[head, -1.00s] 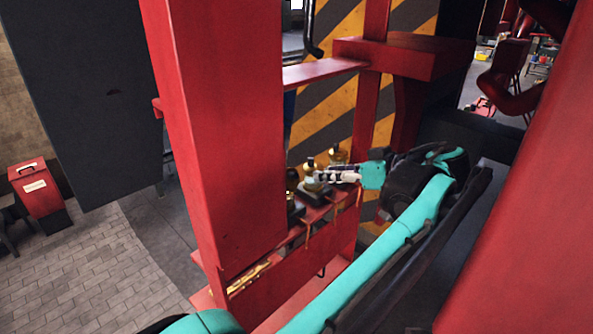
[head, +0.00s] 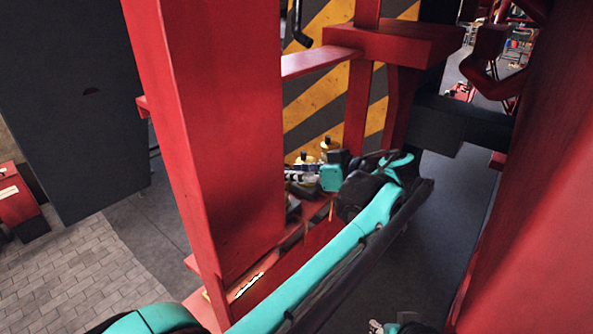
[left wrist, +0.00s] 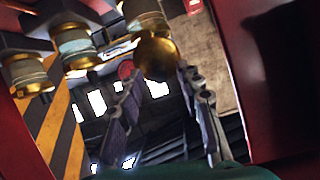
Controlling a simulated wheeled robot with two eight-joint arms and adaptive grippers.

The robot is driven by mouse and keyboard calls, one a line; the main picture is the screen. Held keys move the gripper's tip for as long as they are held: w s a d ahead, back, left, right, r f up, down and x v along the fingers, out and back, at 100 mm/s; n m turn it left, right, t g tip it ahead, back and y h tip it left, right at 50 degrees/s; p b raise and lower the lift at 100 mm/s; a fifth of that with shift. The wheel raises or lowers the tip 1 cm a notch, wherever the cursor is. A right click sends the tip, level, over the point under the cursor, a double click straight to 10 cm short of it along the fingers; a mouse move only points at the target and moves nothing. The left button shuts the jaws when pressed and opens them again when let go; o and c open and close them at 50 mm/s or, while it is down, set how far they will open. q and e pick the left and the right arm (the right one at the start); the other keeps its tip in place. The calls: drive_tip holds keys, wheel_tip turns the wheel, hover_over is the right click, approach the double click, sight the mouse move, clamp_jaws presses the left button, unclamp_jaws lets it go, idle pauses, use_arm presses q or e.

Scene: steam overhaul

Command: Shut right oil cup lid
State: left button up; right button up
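Several brass and glass oil cups stand in a row on a red ledge behind the red post. In the head view, two brass tops show, one nearer (head: 305,159) and one farther (head: 329,145). In the left wrist view three cups show: one at left (left wrist: 27,74), one in the middle (left wrist: 75,48) and one at the top (left wrist: 145,14). A round brass lid (left wrist: 158,58) hangs by the top cup, apparently open. My left gripper (left wrist: 160,78) is open, its fingertips either side of the lid; contact is unclear. My right gripper (head: 376,327) barely shows at the bottom edge.
The tall red post (head: 215,130) stands close left of the left gripper and hides part of the ledge. A red bracket (head: 395,42) juts out above. A large red surface (head: 530,180) fills the right side. Open floor (head: 455,210) shows between.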

use_arm(q)
drive_tip(key=shift+a, duration=0.1)
clamp_jaws()
